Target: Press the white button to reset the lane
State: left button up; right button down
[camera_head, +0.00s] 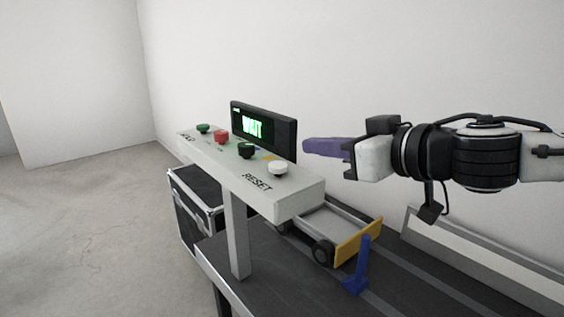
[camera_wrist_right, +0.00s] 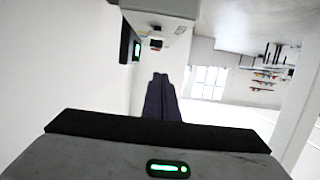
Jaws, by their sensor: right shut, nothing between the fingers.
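The white button (camera_head: 278,168) sits at the near right end of a pale control panel (camera_head: 305,193), beside the word RESET. My right gripper (camera_head: 306,147) comes in from the right with its purple fingers shut and empty. In the head view its tips appear above and to the right of the white button, apart from it. In the right wrist view the shut fingers (camera_wrist_right: 160,82) point toward the panel end (camera_wrist_right: 165,8); I cannot make out the white button clearly there. My left gripper is not in view.
Below are a cart (camera_head: 335,228), a blue post (camera_head: 358,270) and a black case (camera_head: 195,205).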

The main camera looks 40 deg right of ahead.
aim_at(283, 184)
jog(key=p+x, duration=0.1)
jog(key=x, duration=0.4)
jog(key=shift+w+f, duration=0.2)
jog(key=shift+w, duration=0.2)
jog(key=shift+w+f, duration=0.15)
jog(key=shift+w, duration=0.55)
jog(key=shift+w+f, duration=0.2)
jog(key=shift+w, duration=0.35)
jog(key=shift+b+x, duration=0.4)
jog(key=shift+x, duration=0.55)
notch_tip(283, 184, down, 3)
jog(key=shift+s+a+r, duration=0.1)
jog(key=shift+s+r, duration=0.05)
jog(key=shift+r, duration=0.05)
jog(key=shift+f+b, duration=0.3)
jog(key=shift+f, duration=0.25)
